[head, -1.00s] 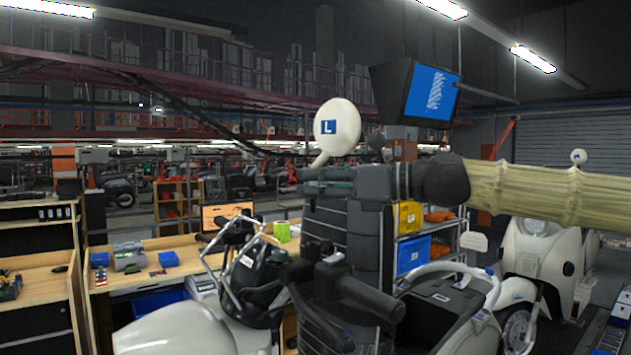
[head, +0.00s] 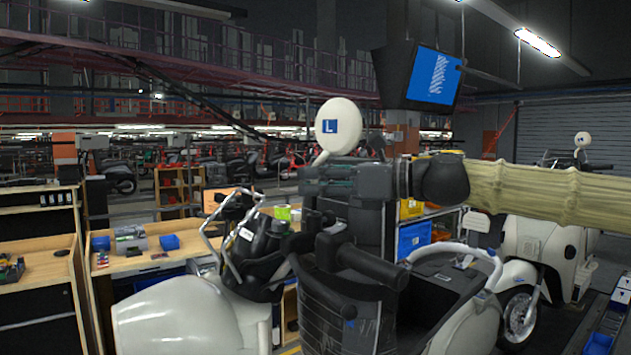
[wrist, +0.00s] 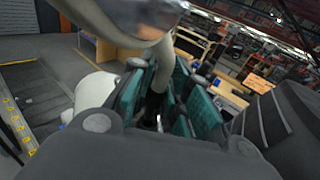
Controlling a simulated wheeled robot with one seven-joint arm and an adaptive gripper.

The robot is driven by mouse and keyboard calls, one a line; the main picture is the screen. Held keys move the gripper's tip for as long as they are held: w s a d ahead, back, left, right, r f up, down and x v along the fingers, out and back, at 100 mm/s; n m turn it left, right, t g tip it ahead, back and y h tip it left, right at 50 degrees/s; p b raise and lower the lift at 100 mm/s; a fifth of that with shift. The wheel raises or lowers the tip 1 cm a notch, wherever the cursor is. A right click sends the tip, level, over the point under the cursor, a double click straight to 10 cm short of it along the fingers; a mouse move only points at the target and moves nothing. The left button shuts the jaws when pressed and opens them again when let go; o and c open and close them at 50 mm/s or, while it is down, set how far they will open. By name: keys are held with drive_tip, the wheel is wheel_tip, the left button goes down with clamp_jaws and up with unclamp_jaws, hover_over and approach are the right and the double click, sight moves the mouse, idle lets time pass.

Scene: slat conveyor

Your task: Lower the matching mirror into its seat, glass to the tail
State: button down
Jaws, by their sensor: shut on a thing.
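My gripper (head: 328,180) is shut on the stem of a cream round mirror (head: 347,122). The mirror's back faces the head camera and bears a blue L label (head: 330,126); its glass is not visible there. In the wrist view, the teal finger pads (wrist: 160,105) close around the cream stem (wrist: 163,68), with the blurred mirror head (wrist: 145,18) above. A cream scooter (head: 180,320) with dark handlebar parts (head: 345,255) stands below my gripper. The stem's lower end is near dark parts in the wrist view; I cannot tell whether it touches a seat.
Another cream scooter (head: 545,240) with a mirror (head: 583,139) stands behind at the right. A wooden bench (head: 140,262) with blue bins is at the left. A screen (head: 433,77) hangs above. A yellow-marked conveyor edge (wrist: 15,120) shows in the wrist view.

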sight(315, 203)
drive_tip(key=shift+w+f, duration=0.15)
drive_tip(key=shift+w, duration=0.15)
drive_tip(key=shift+s+r+m+t+p, duration=0.2)
drive_tip(key=shift+s+m+t+p, duration=0.15)
drive_tip(key=shift+t, duration=0.25)
drive_tip(key=shift+w+d+m+t+h+p, duration=0.1)
drive_tip(key=shift+w+m+t+h+p, duration=0.1)
drive_tip(key=shift+m+t+h+p, duration=0.25)
drive_tip(key=shift+t, duration=0.25)
drive_tip(key=shift+f+b, duration=1.2)
drive_tip(key=shift+f, duration=0.9)
idle(1.1)
drive_tip(key=c, duration=1.3)
unclamp_jaws()
drive_tip(key=shift+s, duration=0.15)
